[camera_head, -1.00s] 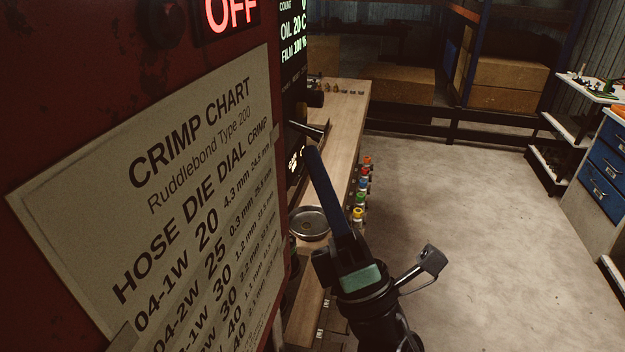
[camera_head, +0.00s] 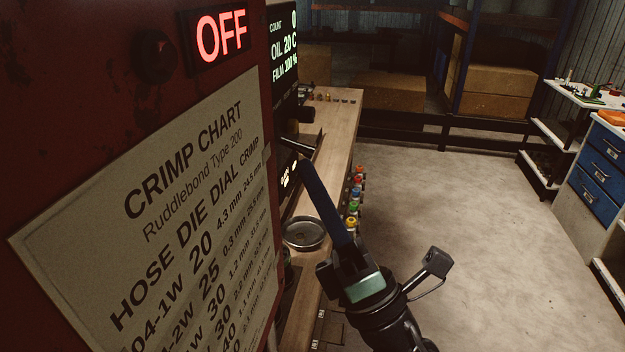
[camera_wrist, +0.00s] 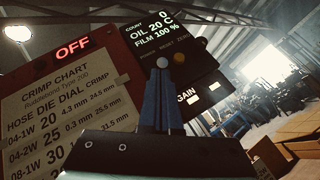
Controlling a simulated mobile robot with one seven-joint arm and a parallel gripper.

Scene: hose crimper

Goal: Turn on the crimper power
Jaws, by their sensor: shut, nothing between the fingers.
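The crimper's red cabinet (camera_head: 80,120) fills the left of the head view. A lit red OFF sign (camera_head: 222,35) is on its upper part, with a dark round knob or button (camera_head: 155,55) to the left. The OFF sign also shows in the wrist view (camera_wrist: 73,48). A black readout panel (camera_head: 284,50) shows count, oil and film. My gripper (camera_head: 305,168), with blue fingers, is shut and empty, right of the cabinet. In the wrist view its fingertips overlap the panel below the white button; contact cannot be told.
A crimp chart (camera_head: 170,215) is fixed to the cabinet below the sign. A wooden bench (camera_head: 338,120) runs behind my gripper, with a round metal dish (camera_head: 304,234) and several coloured fittings along its edge. Open floor (camera_head: 440,220) lies to the right.

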